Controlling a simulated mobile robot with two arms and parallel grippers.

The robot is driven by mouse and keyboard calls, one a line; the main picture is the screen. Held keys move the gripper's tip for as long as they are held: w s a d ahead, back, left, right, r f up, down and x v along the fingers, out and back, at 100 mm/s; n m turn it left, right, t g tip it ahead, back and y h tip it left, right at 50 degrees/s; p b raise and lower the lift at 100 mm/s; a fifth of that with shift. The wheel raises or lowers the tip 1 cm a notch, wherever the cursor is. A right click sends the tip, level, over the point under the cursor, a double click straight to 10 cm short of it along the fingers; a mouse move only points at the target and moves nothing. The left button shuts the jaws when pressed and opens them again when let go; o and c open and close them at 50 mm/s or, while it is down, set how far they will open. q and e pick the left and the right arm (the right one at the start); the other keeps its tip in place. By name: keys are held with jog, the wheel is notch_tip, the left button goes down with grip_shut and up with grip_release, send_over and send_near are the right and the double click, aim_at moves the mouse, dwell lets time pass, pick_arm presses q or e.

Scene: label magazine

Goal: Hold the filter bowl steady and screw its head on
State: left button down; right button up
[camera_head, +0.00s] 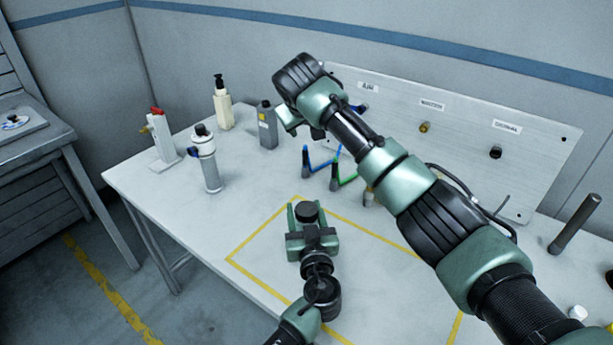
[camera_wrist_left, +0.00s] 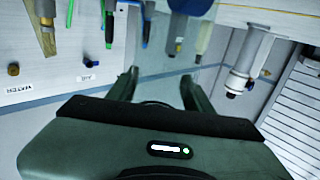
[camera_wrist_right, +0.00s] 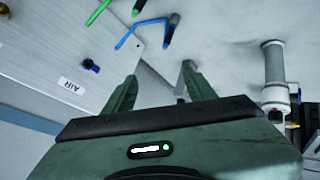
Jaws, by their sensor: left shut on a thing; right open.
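My left gripper (camera_head: 306,215) is low over the yellow-outlined area, its green fingers shut around a dark round piece (camera_head: 307,211). Only its top shows clearly; I cannot tell for sure that it is the filter bowl. In the left wrist view the fingers (camera_wrist_left: 160,85) stand apart with a dark curved edge between them. My right gripper (camera_head: 302,128) is open, raised above the table's back. Its fingers also show in the right wrist view (camera_wrist_right: 160,88), with nothing held.
A red-topped white stand (camera_head: 162,143), a pump bottle (camera_head: 223,112) and a grey container (camera_head: 268,130) stand at the back left. A dark rod (camera_head: 574,225) stands at right. The table's front left is clear.

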jog(key=w+a+r+n+t+y, duration=0.25)
jog(key=r+n+t, duration=0.2)
jog(key=r, duration=0.45)
jog(key=w+a+r+n+t+y, duration=0.2)
jog(key=w+a+r+n+t, duration=0.25)
jog(key=r, duration=0.45)
jog(key=s+a+r+n+g+y, duration=0.25)
jog(key=s+a+n+y, duration=0.4)
jog(key=n, duration=0.35)
jog(key=s+a+r+n+g+y, duration=0.2)
jog(key=s+a+n+g+y, duration=0.25)
jog(key=a+n+y, duration=0.4)
jog(key=s+d+f+n+g+h, duration=0.1)
jog(key=s+f+n+g+h, duration=0.35)
jog(key=f+n, duration=0.3)
jog(key=s+d+f+n+g+h, duration=0.1)
jog(key=s+f+n+g+h, duration=0.2)
jog(key=s+f+n+g, duration=0.35)
jog(key=d+f+n+h, duration=0.1)
jog(key=d+f+h, duration=0.3)
jog(key=d, duration=0.2)
jog(key=d+f+n+h, duration=0.1)
jog(key=d+f+h, duration=0.2)
jog(key=d, duration=0.4)
jog(key=d+f+n+h, duration=0.1)
jog(key=d+f+h, duration=0.3)
jog(key=d, duration=0.3)
jog(key=shift+s+d+f+n+h, duration=0.15)
jog(key=shift+f+n+h, duration=0.15)
jog(key=shift+f, duration=0.45)
